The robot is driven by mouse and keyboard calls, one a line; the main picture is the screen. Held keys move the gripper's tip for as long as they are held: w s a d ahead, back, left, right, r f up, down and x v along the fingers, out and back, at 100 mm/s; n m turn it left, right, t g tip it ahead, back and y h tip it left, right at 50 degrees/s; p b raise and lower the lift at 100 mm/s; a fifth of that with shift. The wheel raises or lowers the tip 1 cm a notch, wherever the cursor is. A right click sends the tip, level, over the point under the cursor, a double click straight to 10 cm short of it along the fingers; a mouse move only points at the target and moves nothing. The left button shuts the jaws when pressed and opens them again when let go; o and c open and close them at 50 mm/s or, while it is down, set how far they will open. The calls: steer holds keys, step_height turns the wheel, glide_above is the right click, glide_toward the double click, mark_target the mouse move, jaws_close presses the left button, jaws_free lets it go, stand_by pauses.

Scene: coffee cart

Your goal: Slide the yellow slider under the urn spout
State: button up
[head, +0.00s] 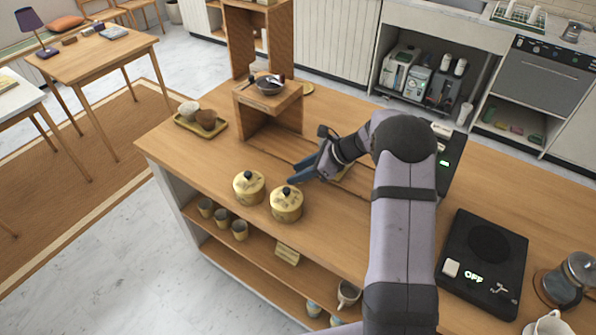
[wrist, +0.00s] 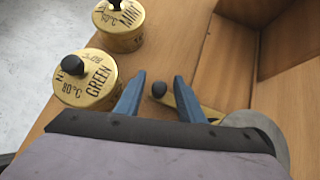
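The yellow slider (wrist: 186,104) lies on the wooden counter, with a black knob (wrist: 159,89) at its near end. A grey disc (wrist: 262,128) shows beside its other end, partly hidden by my gripper. In the head view the gripper (head: 297,174) points left, low over the counter. I cannot make out an urn spout with certainty.
Two yellow lidded tins, GREEN (head: 286,204) and MINT (head: 249,188), stand close to the fingertips. A wooden stand (head: 272,100) holding a dark bowl rises behind. A black scale (head: 482,262) is at right.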

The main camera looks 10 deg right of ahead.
stand_by(0.3)
steer(key=b+v, duration=0.2)
steer(key=v, duration=0.5)
steer(key=shift+r, duration=0.25)
